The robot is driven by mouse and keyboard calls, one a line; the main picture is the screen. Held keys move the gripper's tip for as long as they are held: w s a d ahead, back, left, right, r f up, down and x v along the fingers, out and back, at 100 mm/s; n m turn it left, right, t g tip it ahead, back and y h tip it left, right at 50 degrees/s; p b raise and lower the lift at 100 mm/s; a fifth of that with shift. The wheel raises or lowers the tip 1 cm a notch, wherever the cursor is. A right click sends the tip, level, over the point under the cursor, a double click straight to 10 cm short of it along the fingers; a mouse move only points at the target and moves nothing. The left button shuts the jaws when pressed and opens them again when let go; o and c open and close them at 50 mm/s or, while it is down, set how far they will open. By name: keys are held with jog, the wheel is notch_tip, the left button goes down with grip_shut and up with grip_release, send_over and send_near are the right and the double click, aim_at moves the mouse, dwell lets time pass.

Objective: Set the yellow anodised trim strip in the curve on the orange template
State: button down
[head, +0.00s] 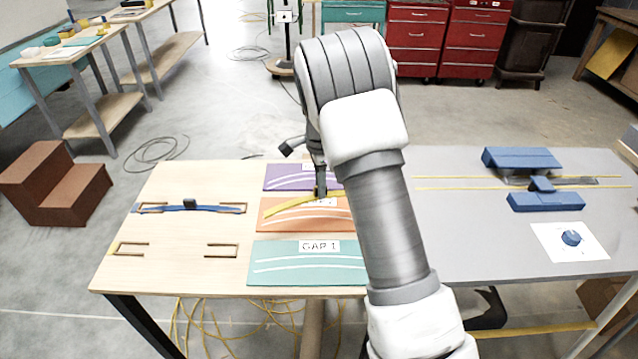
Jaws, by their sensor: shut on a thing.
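The yellow trim strip (287,204) is a slim, bent strip held across the orange template (318,225). My gripper (321,193) is shut on it and points down near the template's far edge. The strip's left end reaches the template's left side; its right part is hidden behind my arm. The orange template carries a white curved band, which shows in front of the strip. I cannot tell whether the strip touches the template or hangs just above it.
A purple template (283,181) lies behind and a teal template (262,276) in front. At right, a grey table (470,235) bears blue fixtures (545,202) and thin yellow strips (440,189).

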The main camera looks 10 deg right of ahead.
jog(key=shift+w+f+m, duration=0.2)
jog(key=shift+w+m, duration=0.25)
jog(key=shift+m, duration=0.2)
jog(key=shift+w+f+m, duration=0.15)
jog(key=shift+w+m, duration=0.25)
jog(key=shift+m, duration=0.25)
jog(key=b, duration=0.3)
send_over(319, 213)
jog(key=shift+f, duration=2.8)
jog(key=shift+f, duration=0.7)
jog(key=c, duration=0.7)
grip_release()
jog(key=shift+c, duration=0.2)
